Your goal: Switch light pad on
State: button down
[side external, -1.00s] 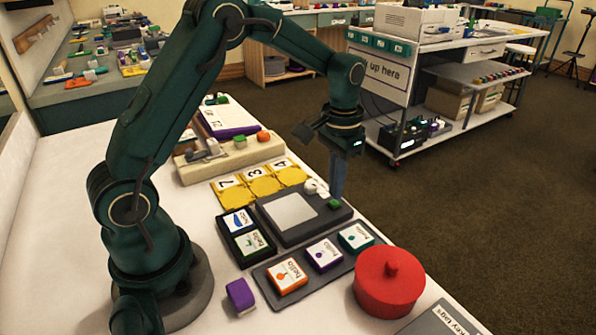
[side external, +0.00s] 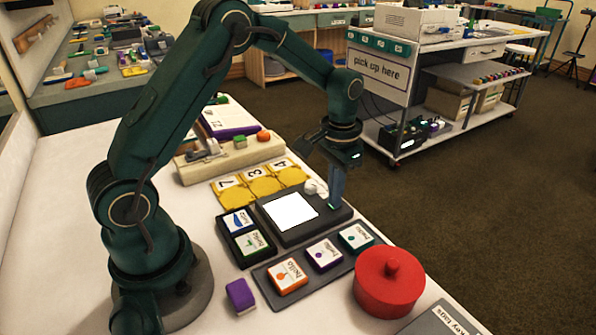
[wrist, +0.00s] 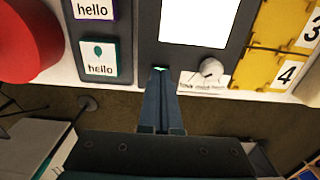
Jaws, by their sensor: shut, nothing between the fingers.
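The light pad (side external: 267,228) is a dark grey slab with a square panel (side external: 290,211) that glows bright white. The panel also glows in the wrist view (wrist: 199,20). A small green button sits at the pad's right end, mostly hidden under my gripper (side external: 334,204); a sliver of green (wrist: 160,69) shows at the fingertips in the wrist view. My gripper is shut and empty, pointing down, with its tips at the button. A white knob (wrist: 211,69) stands beside the button on the same pad.
A tray (side external: 262,277) of "hello" tags lies in front of the pad, with a red lidded pot (side external: 389,281) at its right end. Yellow number cards (side external: 262,186) lie behind the pad. A purple block (side external: 240,295) sits near my base.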

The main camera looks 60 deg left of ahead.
jog(key=shift+r, duration=2.8)
jog(key=shift+r, duration=0.2)
jog(key=s+d+r+t, duration=0.3)
jog(key=s+r, duration=0.3)
jog(key=r, duration=0.4)
jog(key=s+d+f+t, duration=0.1)
jog(key=s+f+t, duration=0.1)
jog(key=s, duration=0.9)
jog(key=shift+d+f+t, duration=0.25)
jog(key=shift+f+t, duration=0.05)
jog(key=shift+f, duration=0.15)
jog(key=shift+s, duration=0.1)
